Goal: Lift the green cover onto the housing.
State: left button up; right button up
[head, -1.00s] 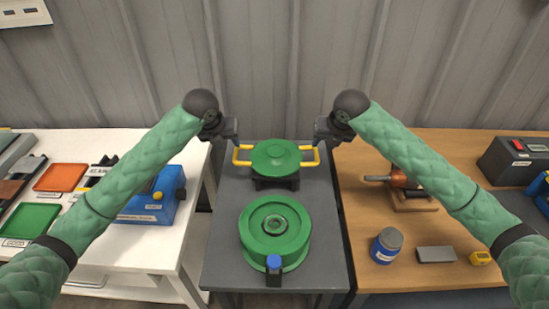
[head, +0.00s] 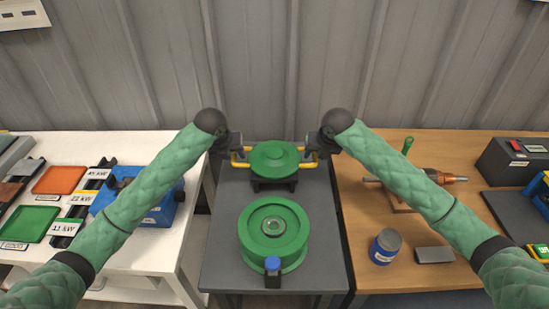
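The green cover (head: 274,157) is a round disc with a yellow handle on each side. It rests on a low black stand (head: 274,185) at the back of the grey table. The green housing (head: 273,250) is a larger round body with a hub in its middle, nearer me on the same table. My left gripper (head: 238,154) is at the cover's left handle, and my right gripper (head: 312,154) is at its right handle. Both overlap the handles in the picture; whether their fingers are closed is too small to tell.
A small blue-topped black block (head: 273,271) stands at the housing's front edge. A white table (head: 150,255) with trays and a blue machine is on the left. A wooden table (head: 400,262) with a blue jar (head: 385,247) and a grey block (head: 434,255) is on the right.

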pick_arm(q)
jog(key=shift+f, duration=0.15)
pick_arm(e)
jog(key=shift+w+f, duration=0.1)
pick_arm(q)
grip_shut()
pick_arm(e)
grip_shut()
pick_arm(q)
jog(key=shift+w, duration=0.1)
dwell(1.0)
